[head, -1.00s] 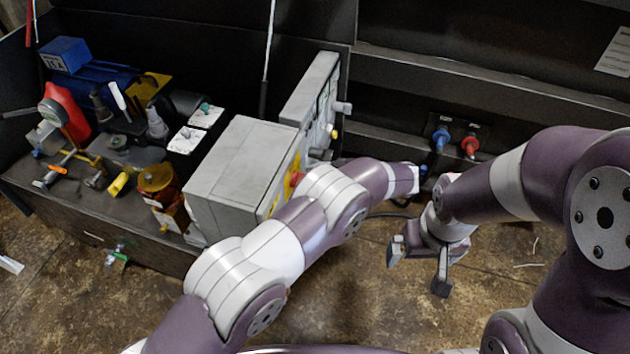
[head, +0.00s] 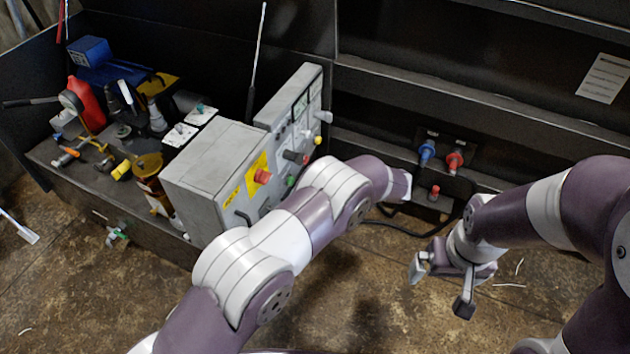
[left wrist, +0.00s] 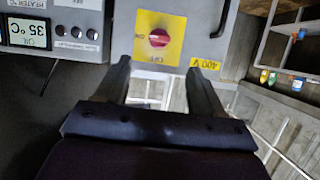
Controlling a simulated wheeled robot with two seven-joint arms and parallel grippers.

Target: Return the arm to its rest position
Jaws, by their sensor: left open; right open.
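My left arm (head: 265,245) reaches in front of the grey control box (head: 215,165) in the head view; its gripper is hidden there. In the left wrist view my left gripper (left wrist: 160,80) is open and empty. Its fingers point toward a red rotary switch (left wrist: 158,38) on a yellow plate, and I see no contact. The same switch shows in the head view (head: 263,176). My right gripper (head: 440,287) is open and empty, hanging low over the floor at the right.
Blue (head: 427,152) and red (head: 455,162) connectors sit on the dark machine wall, with a black cable (head: 390,224) below. A cluttered shelf at the left carries a red bottle (head: 86,103) and a blue box (head: 90,51). The floor (head: 360,310) between my arms looks clear.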

